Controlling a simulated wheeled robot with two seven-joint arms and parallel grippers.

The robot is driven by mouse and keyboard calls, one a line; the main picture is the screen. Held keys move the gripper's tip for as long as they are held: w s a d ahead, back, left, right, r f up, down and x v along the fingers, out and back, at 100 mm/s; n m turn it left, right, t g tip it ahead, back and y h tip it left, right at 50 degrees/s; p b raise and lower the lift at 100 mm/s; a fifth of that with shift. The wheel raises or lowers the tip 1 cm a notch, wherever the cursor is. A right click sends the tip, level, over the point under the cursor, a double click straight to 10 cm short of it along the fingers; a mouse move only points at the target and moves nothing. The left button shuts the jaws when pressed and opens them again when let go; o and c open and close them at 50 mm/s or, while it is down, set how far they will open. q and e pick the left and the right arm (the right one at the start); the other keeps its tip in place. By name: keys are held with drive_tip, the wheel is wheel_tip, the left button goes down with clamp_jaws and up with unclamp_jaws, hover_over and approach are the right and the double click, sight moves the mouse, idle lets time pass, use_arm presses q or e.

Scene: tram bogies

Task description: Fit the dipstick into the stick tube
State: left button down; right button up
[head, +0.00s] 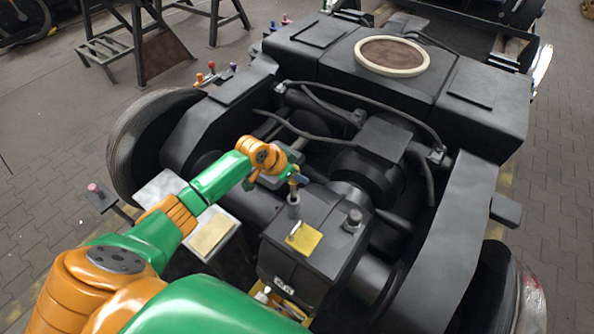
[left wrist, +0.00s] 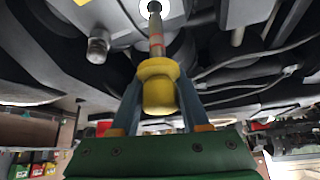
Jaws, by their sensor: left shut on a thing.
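My left gripper (head: 297,179) is shut on the yellow handle of the dipstick. In the left wrist view the dipstick (left wrist: 158,88) sits between the fingers, its thin shaft pointing away from me. The stick tube (head: 294,208) is a short grey upright pipe on top of the dark gearbox (head: 318,262). The gripper is just above it. In the left wrist view the tube mouth (left wrist: 147,12) is a pale ring around a dark hole. The shaft's far end lines up with that hole; I cannot tell how far inside it is. My right gripper is out of view.
A yellow plate (head: 303,238) and a grey cap (head: 354,218) are on the gearbox beside the tube. Cables (head: 290,126) and frame beams (head: 447,235) surround it. A side stand (head: 212,236) with a pale pad is left of the gearbox.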

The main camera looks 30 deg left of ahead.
sight(297, 197)
use_arm(q)
drive_tip(key=shift+f, duration=0.35)
drive_tip(key=shift+r, duration=0.15)
idle(0.7)
drive_tip(key=shift+p, duration=0.35)
idle(0.4)
drive_tip(key=shift+f+b, duration=4.15)
drive_tip(key=shift+f, duration=1)
drive_tip(key=shift+c, duration=1.6)
unclamp_jaws()
